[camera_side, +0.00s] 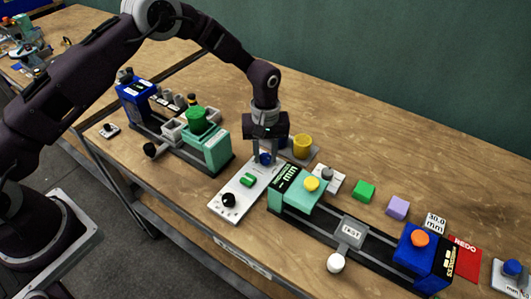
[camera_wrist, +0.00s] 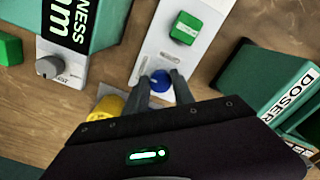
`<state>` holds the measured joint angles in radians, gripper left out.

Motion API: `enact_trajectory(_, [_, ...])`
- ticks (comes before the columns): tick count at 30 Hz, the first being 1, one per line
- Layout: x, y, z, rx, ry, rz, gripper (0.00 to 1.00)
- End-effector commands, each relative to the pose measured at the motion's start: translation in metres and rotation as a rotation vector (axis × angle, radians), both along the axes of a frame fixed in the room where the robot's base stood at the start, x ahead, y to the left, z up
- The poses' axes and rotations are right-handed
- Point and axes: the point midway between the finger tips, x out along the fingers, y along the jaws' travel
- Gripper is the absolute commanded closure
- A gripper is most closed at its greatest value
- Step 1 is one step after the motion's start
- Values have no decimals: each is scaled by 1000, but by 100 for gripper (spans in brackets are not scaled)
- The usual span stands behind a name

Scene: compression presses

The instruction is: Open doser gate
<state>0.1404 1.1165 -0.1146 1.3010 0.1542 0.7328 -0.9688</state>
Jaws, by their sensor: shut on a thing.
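My gripper (camera_side: 265,157) points down over the far end of a white control panel (camera_side: 235,204). Its two fingers are shut on a blue knob (camera_side: 265,158) on that panel. The wrist view shows the knob (camera_wrist: 160,80) between the fingertips. The panel also carries a green button block (camera_side: 248,180) and a black knob (camera_side: 229,200). A teal unit (camera_side: 212,147) with a green round top (camera_side: 196,120) stands left of the panel. In the wrist view a teal unit (camera_wrist: 262,72) at the right is lettered DOSER. No gate is clearly visible.
A yellow cup (camera_side: 303,147) stands close to the right of the gripper. The teal hardness unit (camera_side: 298,194) and its rail run right to a blue block (camera_side: 418,258). Green (camera_side: 364,190) and purple (camera_side: 397,207) blocks lie behind. The table's front edge is near the panel.

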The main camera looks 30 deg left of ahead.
Motion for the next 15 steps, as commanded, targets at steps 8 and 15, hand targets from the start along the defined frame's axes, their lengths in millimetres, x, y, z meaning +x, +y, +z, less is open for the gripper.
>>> enact_trajectory(8, [0, 1, 1, 0, 0, -239, 100])
enact_trajectory(15, [-1, 1, 1, 0, 0, -468, 100])
